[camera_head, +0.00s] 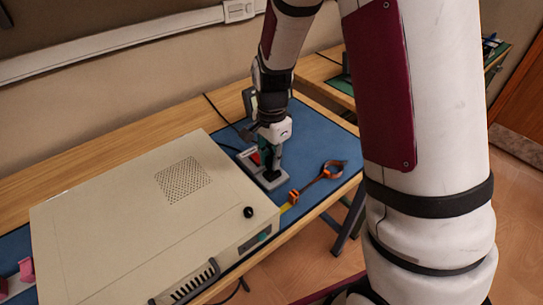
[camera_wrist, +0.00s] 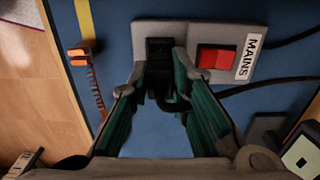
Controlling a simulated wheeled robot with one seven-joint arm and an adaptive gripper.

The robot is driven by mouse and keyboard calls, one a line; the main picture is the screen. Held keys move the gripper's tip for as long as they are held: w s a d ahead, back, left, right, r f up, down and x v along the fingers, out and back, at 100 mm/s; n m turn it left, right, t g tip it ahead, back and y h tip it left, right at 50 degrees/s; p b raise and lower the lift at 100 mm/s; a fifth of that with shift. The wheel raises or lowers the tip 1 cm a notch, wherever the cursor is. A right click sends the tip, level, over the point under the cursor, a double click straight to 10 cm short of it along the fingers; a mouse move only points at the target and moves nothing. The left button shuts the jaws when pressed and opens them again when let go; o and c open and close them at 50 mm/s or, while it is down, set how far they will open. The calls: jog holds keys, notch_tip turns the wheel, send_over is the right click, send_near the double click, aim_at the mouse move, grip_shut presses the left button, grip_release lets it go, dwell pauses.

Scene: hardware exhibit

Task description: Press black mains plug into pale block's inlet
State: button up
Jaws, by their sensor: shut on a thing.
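The pale block (camera_wrist: 187,31) lies on the blue mat, with a red rocker switch (camera_wrist: 217,57) and a MAINS label (camera_wrist: 249,57) on its right side. It also shows in the head view (camera_head: 275,185), right beside the beige case. The black mains plug (camera_wrist: 160,74) is between the green-lined fingers of my gripper (camera_wrist: 160,72), over the block's left part, with its cord curving away below. My gripper is shut on it. The plug lines up with the dark inlet area; the contact is hidden, so I cannot tell how deep it sits. My gripper points down in the head view (camera_head: 268,158).
The large beige case (camera_head: 120,215) fills the table left of the block. An orange coiled tool (camera_head: 327,175) lies on the blue mat (camera_head: 315,140) to the right. Dark cables run behind the block. A wall stands behind the table.

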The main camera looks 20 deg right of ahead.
jog(key=shift+f+b, duration=0.7)
jog(key=shift+f, duration=0.75)
dwell(1.2)
jog(key=o, duration=0.9)
jog(key=shift+o, duration=0.2)
jog(key=o, duration=0.3)
jog(key=shift+o, duration=0.2)
jog(key=shift+r+p, duration=0.6)
jog(key=shift+r, duration=0.05)
dwell(0.4)
jog(key=shift+r+p, duration=2.15)
jog(key=shift+r, duration=0.8)
